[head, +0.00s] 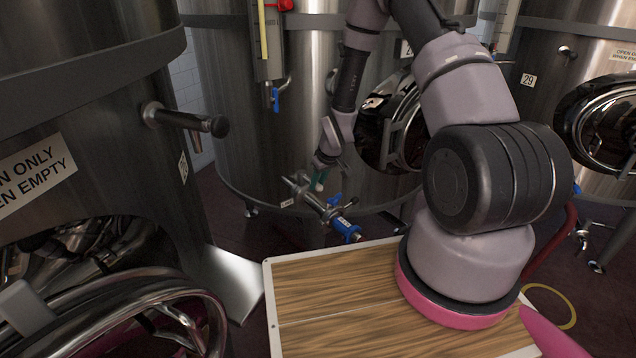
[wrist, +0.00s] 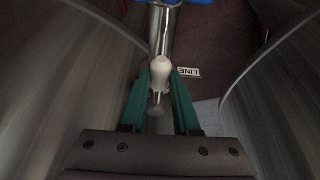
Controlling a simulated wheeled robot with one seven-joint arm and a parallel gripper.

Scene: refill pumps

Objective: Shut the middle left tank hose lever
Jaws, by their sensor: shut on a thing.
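The middle tank (head: 270,150) is a steel vessel beyond the wooden-topped platform. A steel outlet pipe (head: 322,207) with blue fittings (head: 346,229) projects from its lower front. My gripper (head: 319,181) is down at the tank end of this pipe. In the wrist view, the green fingers of my gripper (wrist: 161,78) are shut on a pale, rounded lever handle (wrist: 160,66). The steel pipe (wrist: 165,32) runs away behind the handle to a blue part (wrist: 157,2). The handle is hidden by the gripper in the head view, and its angle is hard to tell.
A left tank (head: 100,110) with a projecting black-capped pipe (head: 190,122) stands close by. A right tank (head: 540,110) has a round hatch. A small blue valve lever (head: 276,98) hangs under the level gauge. A "LINE" label (wrist: 189,72) is beside the handle.

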